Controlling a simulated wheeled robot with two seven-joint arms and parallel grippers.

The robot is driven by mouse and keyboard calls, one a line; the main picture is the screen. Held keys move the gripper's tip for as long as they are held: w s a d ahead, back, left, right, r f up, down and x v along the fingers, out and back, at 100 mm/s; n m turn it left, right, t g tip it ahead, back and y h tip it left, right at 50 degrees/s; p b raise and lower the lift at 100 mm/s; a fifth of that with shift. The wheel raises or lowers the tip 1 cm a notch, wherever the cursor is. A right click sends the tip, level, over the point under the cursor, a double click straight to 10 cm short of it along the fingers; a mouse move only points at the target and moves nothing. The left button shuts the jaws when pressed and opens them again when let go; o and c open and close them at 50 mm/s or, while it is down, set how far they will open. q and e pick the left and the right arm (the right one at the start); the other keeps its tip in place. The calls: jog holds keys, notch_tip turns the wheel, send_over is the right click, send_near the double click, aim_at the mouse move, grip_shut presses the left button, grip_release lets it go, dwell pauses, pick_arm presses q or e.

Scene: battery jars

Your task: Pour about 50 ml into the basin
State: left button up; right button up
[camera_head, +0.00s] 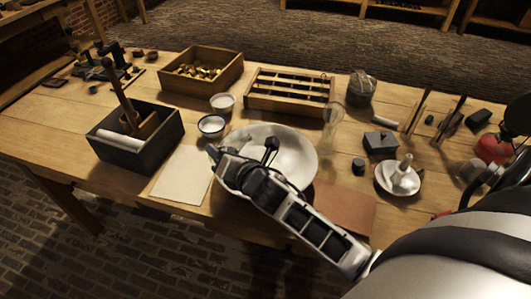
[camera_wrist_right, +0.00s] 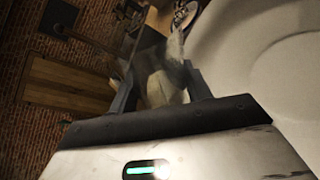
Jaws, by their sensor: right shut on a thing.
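The basin (camera_head: 299,150) is a wide, shallow white bowl at the front middle of the table. My right gripper (camera_head: 224,158) reaches over it from the lower right, with its hand at the basin's left side. In the right wrist view my right gripper (camera_wrist_right: 165,88) is shut on a pale, partly see-through vessel (camera_wrist_right: 166,82). I cannot tell the vessel's exact shape, tilt or contents. The white curved surface of the basin also fills the right of that view (camera_wrist_right: 285,65). No stream of liquid shows. My left gripper is not in view.
Two small bowls (camera_head: 222,102) (camera_head: 211,126) stand behind the hand. A clear glass (camera_head: 333,114) stands behind the basin's right rim. A dark box (camera_head: 142,160), a slotted wooden rack (camera_head: 290,105) and a saucer (camera_head: 383,183) surround the area. A pale sheet (camera_head: 181,177) lies left.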

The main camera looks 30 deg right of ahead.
jog(key=n, duration=0.1)
jog(key=a+n+h, duration=0.1)
jog(key=shift+w+a+r+n+g+h, duration=0.1)
jog(key=shift+w+a+n+g+h, duration=0.05)
jog(key=shift+w+n+g+h, duration=0.2)
jog(key=n+h, duration=0.1)
jog(key=a+f+n+g, duration=0.1)
jog(key=n, duration=0.1)
jog(key=shift+h, duration=0.35)
jog(key=shift+a, duration=0.1)
dwell(0.4)
dwell(0.8)
